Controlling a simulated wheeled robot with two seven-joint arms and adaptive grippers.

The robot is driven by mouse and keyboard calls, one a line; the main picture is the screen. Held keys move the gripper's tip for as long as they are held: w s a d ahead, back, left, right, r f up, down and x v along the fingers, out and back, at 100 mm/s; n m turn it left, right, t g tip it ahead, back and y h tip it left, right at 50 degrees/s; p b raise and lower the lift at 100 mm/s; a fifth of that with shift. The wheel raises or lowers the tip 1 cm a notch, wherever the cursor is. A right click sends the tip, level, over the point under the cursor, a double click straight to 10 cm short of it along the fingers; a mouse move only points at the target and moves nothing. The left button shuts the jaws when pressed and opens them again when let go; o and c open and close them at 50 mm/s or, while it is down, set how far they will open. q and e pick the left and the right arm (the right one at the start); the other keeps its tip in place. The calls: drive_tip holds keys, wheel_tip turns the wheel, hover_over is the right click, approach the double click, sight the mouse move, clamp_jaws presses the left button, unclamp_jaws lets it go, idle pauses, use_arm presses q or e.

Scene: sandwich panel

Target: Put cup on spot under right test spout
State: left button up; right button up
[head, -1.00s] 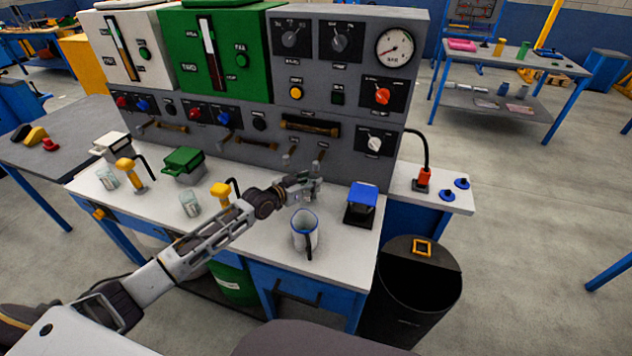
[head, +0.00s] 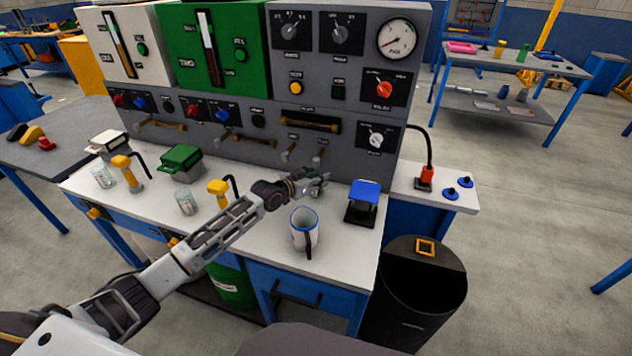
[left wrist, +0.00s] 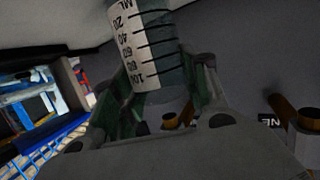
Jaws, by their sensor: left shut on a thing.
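My left gripper (head: 314,184) is near the back of the bench, close to the right test spout (head: 317,163) on the panel. It is shut on a clear measuring cup (left wrist: 146,42), whose printed ML scale shows between the green-lined fingers in the left wrist view. In the head view the gripper mostly hides the cup. The left test spout (head: 289,150) is to its left. Brass spout-like parts (left wrist: 297,117) show at the lower right of the left wrist view. The spot under the right spout is hidden by the gripper. My right gripper is not in view.
Two more clear cups (head: 186,202) (head: 103,176) and yellow-handled tools (head: 218,190) are left on the bench (head: 262,240).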

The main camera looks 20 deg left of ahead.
use_arm(q)
drive_tip(key=shift+f, duration=0.15)
idle(0.3)
drive_tip(key=o, duration=1.2)
drive_tip(key=shift+f, duration=0.1)
drive_tip(key=shift+s, duration=0.1)
